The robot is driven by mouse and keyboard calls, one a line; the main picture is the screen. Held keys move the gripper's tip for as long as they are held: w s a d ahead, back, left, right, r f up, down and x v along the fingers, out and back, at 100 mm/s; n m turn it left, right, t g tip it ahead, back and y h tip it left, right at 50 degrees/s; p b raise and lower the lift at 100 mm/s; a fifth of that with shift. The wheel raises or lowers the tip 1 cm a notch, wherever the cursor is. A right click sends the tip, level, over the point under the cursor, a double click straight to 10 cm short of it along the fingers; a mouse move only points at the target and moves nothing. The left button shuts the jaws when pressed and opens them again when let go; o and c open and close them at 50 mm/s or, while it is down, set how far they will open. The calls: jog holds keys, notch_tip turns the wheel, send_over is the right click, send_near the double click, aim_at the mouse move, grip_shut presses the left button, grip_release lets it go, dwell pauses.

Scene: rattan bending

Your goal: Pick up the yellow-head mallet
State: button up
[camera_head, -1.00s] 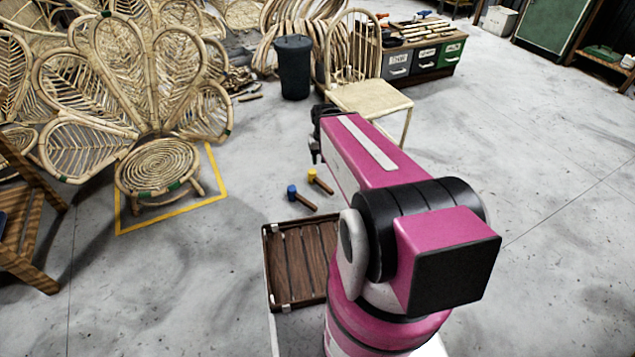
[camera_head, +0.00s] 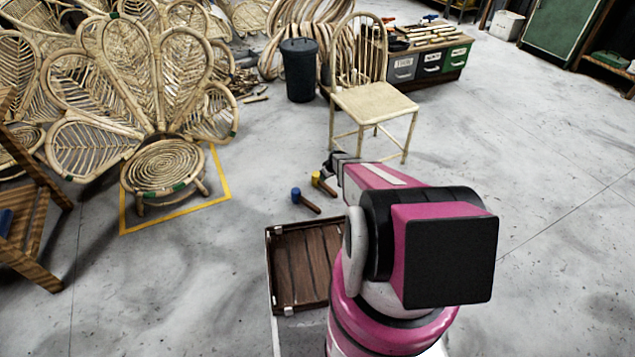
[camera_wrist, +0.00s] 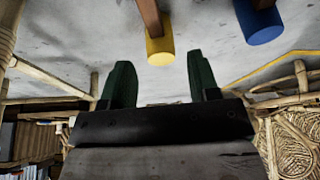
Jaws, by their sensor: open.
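The yellow-head mallet (camera_head: 317,178) lies on the grey floor, its wooden handle running toward the lower right. In the wrist view its yellow head (camera_wrist: 160,48) is at the top, just beyond and between my two dark green fingers. My gripper (camera_wrist: 162,75) is open and empty, its fingers apart with nothing between them. In the head view my gripper (camera_head: 329,165) is low beside the yellow head, partly hidden by my arm. A blue-head mallet (camera_head: 297,195) lies to the left of the yellow one; its blue head (camera_wrist: 258,25) is at the upper right of the wrist view.
A wooden slatted tray (camera_head: 306,262) is in front of the mallets. A rattan chair (camera_head: 375,102) and a dark bin (camera_head: 300,70) stand behind. A peacock rattan chair (camera_head: 163,168) stands inside a yellow floor outline at left. Open floor lies at right.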

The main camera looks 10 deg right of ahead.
aim_at(323, 184)
jog(key=shift+w+d+f, duration=0.15)
jog(key=shift+w+f, duration=0.1)
jog(key=shift+f, duration=0.4)
jog(key=shift+w+d+f, duration=0.1)
jog(key=shift+w+f, duration=0.15)
jog(key=shift+f, duration=0.35)
jog(key=x, duration=1)
jog(key=shift+w+f, duration=0.1)
jog(key=shift+w, duration=0.15)
grip_shut()
